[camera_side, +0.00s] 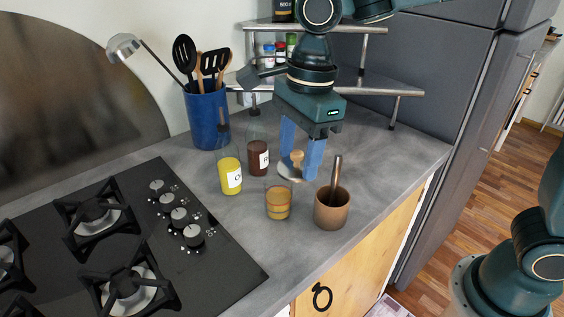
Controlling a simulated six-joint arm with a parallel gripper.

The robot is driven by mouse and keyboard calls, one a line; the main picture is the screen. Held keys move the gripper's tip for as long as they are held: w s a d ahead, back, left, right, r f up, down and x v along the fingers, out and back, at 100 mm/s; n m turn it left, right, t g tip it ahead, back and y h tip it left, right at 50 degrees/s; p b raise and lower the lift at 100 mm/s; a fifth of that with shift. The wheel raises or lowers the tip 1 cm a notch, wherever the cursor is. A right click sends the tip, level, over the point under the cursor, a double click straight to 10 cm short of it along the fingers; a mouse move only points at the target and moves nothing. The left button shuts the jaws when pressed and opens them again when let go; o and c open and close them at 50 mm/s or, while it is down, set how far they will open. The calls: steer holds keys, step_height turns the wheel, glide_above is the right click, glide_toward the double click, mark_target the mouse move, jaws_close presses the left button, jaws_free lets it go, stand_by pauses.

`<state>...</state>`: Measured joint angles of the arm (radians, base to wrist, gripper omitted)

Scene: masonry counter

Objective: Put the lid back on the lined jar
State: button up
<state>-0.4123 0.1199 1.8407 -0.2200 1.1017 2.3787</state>
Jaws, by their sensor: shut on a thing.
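My gripper (300,163) points down with its blue fingers shut on the wooden knob of a lid. The lid (287,172) is a pale grey disc, partly hidden by the fingers. I cannot tell whether it touches the counter or hangs just above it. The lined jar (278,204) is a small clear jar with amber contents and a band around it. It stands upright and open on the counter, in front of the lid and slightly left of my gripper.
A brown cup (331,211) with a stick-like tool stands close right of the jar. A yellow bottle (230,176) and a dark red bottle (257,158) stand left. Behind are a blue utensil crock (207,117) and metal shelf (390,91). A hob (120,240) lies left.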

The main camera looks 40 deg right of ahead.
steer(key=w+d+f, duration=0.3)
steer(key=w+f, duration=0.1)
steer(key=w, duration=0.5)
steer(key=shift+d, duration=0.4)
steer(key=shift+f, duration=0.2)
step_height(320, 180, down, 6)
stand_by(0.4)
steer(key=shift+f, duration=0.15)
stand_by(2.4)
steer(key=o, duration=1.5)
step_height(320, 180, up, 7)
stand_by(0.8)
